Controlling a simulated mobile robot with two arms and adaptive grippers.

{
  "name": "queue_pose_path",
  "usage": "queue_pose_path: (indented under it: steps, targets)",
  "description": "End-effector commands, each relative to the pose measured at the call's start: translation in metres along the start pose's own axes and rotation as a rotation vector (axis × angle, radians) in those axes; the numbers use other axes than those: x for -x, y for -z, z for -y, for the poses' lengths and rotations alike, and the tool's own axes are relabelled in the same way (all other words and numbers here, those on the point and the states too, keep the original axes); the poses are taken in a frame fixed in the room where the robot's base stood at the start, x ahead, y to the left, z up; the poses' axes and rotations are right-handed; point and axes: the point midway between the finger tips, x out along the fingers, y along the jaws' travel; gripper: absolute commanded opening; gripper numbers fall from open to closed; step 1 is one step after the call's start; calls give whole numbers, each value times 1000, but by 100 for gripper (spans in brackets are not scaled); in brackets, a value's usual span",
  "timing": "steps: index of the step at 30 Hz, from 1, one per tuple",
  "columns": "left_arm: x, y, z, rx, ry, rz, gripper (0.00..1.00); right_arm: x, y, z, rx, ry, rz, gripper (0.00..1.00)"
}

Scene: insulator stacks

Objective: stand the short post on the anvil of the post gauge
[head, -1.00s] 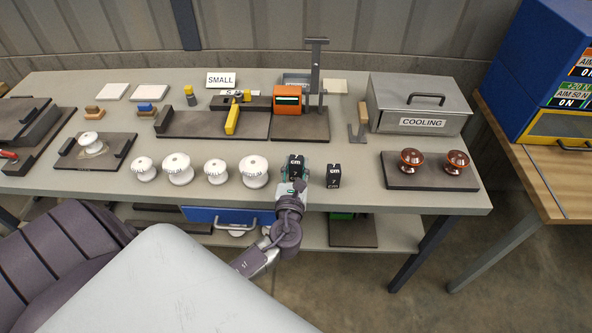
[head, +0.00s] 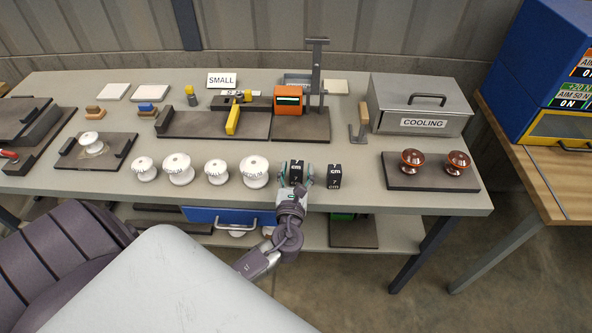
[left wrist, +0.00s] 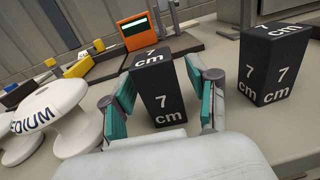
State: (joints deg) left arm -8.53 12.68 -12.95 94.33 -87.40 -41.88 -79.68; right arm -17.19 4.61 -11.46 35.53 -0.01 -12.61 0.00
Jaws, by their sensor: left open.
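Two black posts stand upright near the front of the bench, the left post (left wrist: 160,92) and the right post (left wrist: 273,64). Both read 7 cm, and I cannot tell which is the shorter. My left gripper (head: 296,181) is open, with its teal-padded fingers (left wrist: 163,106) on either side of the left post; a gap shows between pads and post. The left post also shows in the head view (head: 296,168), partly covered by the gripper; the right post (head: 334,176) stands clear. What looks like the post gauge, a tall column (head: 316,75) on a dark plate, stands behind, beside an orange readout box (head: 289,100).
Several white insulators (head: 216,171) stand just left of the gripper. A dark plate with a yellow lever (head: 233,119) lies behind them. Two brown insulators (head: 412,161) and a grey COOLING box (head: 420,104) are at the right. Bare bench lies between the posts and the gauge.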

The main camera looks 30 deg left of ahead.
Motion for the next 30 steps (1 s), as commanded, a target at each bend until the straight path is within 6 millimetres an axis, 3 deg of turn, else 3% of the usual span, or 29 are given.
queue_pose_path:
  steps: [5,15,21,30]
  targets:
    - [14,3,0,2,2,-2,59,-5,0,1,0,1,0,40]
    - [90,-3,0,2,1,-4,59,-24,-2,2,-1,2,0,40]
    - [124,-4,0,0,1,-2,59,-30,-2,2,-1,2,0,40]
    - [139,-7,0,0,0,0,59,-32,-3,2,-1,2,0,40]
